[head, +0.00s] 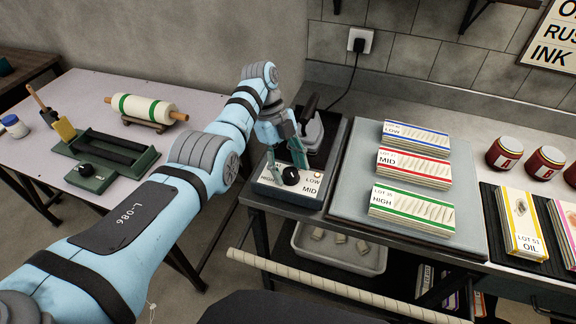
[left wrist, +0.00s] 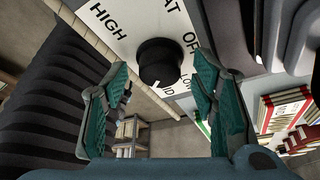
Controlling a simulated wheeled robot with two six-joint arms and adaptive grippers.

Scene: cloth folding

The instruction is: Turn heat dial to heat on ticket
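The black heat dial (head: 290,176) sits on a sloped white panel (head: 311,191) marked LOW, MID and HIGH. In the left wrist view the round dial (left wrist: 159,63) shows between HIGH, OFF, LOW and MID labels. A small white mark shows at its edge on the MID side; its exact setting is hard to tell. My left gripper (head: 289,162) is just above the dial, green fingers spread. In the left wrist view the gripper (left wrist: 160,70) is open, one finger on each side of the dial, with visible gaps. No heat ticket can be made out. My right gripper is not in view.
An iron-like tool (head: 309,128) stands behind the panel. Right of it a grey board (head: 350,195) carries LOW (head: 416,137), MID (head: 414,166) and HIGH (head: 413,207) stacks. Red jars (head: 504,153) stand further right. Another table (head: 95,95) at left holds a roller (head: 145,108).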

